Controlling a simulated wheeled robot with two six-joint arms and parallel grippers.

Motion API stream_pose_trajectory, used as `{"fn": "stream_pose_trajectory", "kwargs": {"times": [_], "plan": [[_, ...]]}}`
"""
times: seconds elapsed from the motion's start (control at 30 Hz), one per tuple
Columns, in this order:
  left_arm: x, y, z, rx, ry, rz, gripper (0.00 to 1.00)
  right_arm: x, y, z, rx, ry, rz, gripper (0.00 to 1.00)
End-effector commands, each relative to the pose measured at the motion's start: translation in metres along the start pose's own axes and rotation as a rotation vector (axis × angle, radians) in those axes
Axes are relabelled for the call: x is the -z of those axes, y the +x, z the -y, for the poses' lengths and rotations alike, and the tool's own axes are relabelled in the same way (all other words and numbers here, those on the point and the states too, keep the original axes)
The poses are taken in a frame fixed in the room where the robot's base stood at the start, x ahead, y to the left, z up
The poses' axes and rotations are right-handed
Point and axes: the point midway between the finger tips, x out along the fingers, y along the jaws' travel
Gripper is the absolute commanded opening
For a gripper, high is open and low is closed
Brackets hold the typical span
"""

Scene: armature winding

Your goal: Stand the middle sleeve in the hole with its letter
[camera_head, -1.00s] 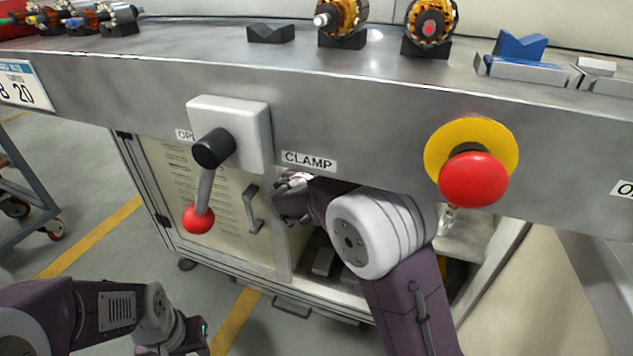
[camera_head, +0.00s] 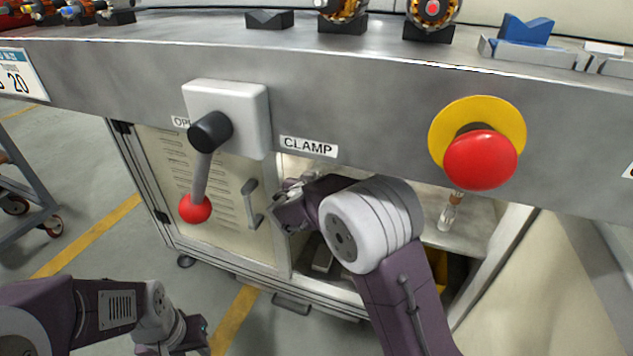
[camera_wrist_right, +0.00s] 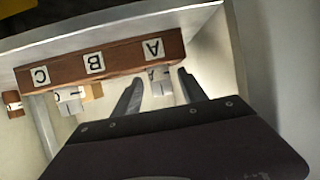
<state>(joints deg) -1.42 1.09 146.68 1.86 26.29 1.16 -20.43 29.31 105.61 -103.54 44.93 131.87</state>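A brown block (camera_wrist_right: 118,58) with letters A, B and C shows upside down in the right wrist view. A pale sleeve (camera_wrist_right: 161,84) shows at its A end, between my right fingertips in the picture. A second pale sleeve (camera_wrist_right: 70,100) shows between B and C. A further small lettered piece (camera_wrist_right: 13,104) is at the far left. My right gripper (camera_wrist_right: 160,86) is open, with gaps beside the near sleeve; its depth relative to it is unclear. In the head view my right gripper (camera_head: 284,207) is at the cabinet opening.
A steel bench (camera_head: 340,85) overhangs the cabinet (camera_head: 205,200). Its front carries a red-knobbed clamp lever (camera_head: 200,175) and a red emergency button (camera_head: 480,158). A cabinet handle (camera_head: 252,202) is close to my right gripper. A small bottle-like item (camera_head: 449,211) is in the cabinet.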

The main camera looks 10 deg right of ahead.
Motion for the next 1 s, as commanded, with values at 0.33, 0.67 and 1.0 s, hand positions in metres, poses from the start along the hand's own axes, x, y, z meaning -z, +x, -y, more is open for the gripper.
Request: {"fn": "stream_pose_trajectory", "kwargs": {"times": [0.33, 0.67, 1.0], "plan": [[0.000, -0.002, 0.000, 0.000, 0.000, -0.001, 0.36, 0.002, -0.007, 0.001, 0.002, 0.000, -0.002, 0.49], [-0.002, 0.014, 0.000, 0.000, 0.000, 0.000, 0.36, 0.002, -0.078, 0.002, 0.005, 0.000, -0.003, 0.49], [-0.002, 0.018, 0.000, 0.000, 0.000, 0.000, 0.36, 0.002, -0.119, 0.000, 0.001, -0.001, 0.000, 0.49]]}}
